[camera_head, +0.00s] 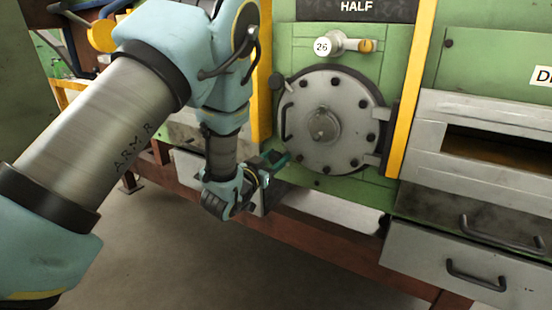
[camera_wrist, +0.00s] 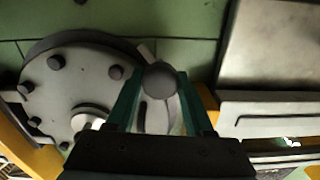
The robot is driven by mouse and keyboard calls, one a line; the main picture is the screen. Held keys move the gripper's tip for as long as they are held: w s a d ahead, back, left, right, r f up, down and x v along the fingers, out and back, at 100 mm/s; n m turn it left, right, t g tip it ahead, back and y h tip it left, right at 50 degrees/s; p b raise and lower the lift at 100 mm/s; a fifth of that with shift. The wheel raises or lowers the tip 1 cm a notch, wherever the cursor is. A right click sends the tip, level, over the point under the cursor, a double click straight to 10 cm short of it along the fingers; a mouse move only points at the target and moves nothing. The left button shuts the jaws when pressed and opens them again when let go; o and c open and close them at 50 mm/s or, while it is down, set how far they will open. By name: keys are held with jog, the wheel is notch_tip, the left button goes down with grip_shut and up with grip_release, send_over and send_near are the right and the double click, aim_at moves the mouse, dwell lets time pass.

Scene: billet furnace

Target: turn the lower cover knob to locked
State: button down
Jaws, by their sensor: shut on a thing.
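The round grey cover (camera_head: 330,118) with a ring of dark bolts is closed against the green furnace front. My gripper (camera_head: 281,159) is at its lower left edge in the head view. In the wrist view, the two teal fingers of my gripper (camera_wrist: 160,95) are shut on a dark round knob, the lower cover knob (camera_wrist: 160,80). The cover (camera_wrist: 60,85) fills the left of that view. The lower knob is hidden behind my fingers in the head view, and its lock marking cannot be read.
Yellow posts (camera_head: 411,90) flank the cover. A pipe fitting with tag 26 (camera_head: 322,46) is above it. Drawers with dark handles (camera_head: 476,275) project at the lower right. A red-brown beam (camera_head: 320,238) runs below. The floor (camera_head: 190,270) in front is clear.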

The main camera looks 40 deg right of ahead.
jog(key=shift+n+b, duration=0.3)
jog(key=n+b, duration=0.1)
jog(key=n, duration=0.1)
jog(key=n+b, duration=0.2)
jog(key=shift+w+a+f+n, duration=0.1)
jog(key=shift+w+f+n, duration=0.05)
jog(key=shift+n, duration=0.15)
jog(key=n+b, duration=0.2)
jog(key=n, duration=0.2)
jog(key=shift+w+b, duration=0.1)
jog(key=shift+b, duration=0.25)
jog(key=n+b, duration=0.1)
jog(key=n, duration=0.8)
jog(key=shift+n, duration=0.3)
jog(key=shift+c, duration=1.7)
grip_release()
